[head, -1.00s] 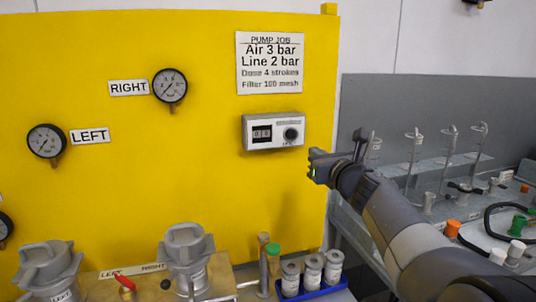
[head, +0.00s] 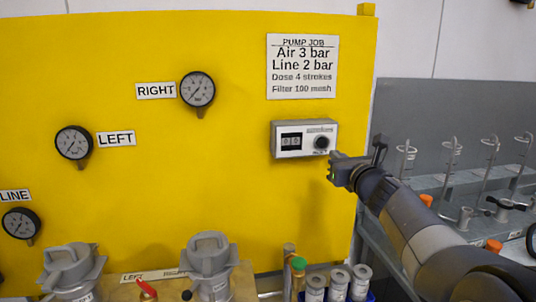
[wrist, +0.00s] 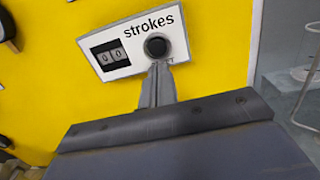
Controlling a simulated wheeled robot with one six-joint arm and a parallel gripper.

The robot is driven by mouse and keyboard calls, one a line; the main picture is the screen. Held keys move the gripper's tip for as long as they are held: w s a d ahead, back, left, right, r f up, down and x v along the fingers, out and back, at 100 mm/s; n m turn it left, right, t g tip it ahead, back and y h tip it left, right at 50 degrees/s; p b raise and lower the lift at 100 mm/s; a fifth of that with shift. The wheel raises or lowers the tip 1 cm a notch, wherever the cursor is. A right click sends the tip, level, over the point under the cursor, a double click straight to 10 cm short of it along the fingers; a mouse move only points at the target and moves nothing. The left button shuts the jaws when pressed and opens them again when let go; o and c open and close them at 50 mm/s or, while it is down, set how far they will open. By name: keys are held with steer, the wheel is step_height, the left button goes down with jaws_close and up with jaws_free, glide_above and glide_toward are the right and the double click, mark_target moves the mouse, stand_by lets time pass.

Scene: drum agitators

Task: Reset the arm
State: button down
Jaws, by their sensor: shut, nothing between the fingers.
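My gripper (head: 335,158) is shut and empty, at the right end of a grey counter box (head: 304,139) on the yellow panel. The box has a two-digit display and a round black knob (head: 321,143). In the wrist view the closed fingers (wrist: 158,85) point at the black knob (wrist: 157,46), their tips just below it in the picture. Whether they touch it, I cannot tell. The display (wrist: 110,56) reads 00, and the word "strokes" is printed above it. My arm reaches in from the lower right of the head view.
The yellow panel (head: 240,165) carries gauges marked RIGHT (head: 197,90), LEFT (head: 74,142) and LINE (head: 21,223), and a PUMP JOB sign (head: 302,66). Below stand two grey capped housings (head: 208,255) and several small labelled canisters (head: 338,283). A bench with wire stands (head: 452,155) is at right.

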steer(key=v, duration=0.2)
steer(key=shift+s+d+r, duration=0.1)
steer(key=shift+s+r, duration=0.05)
steer(key=shift+s, duration=0.1)
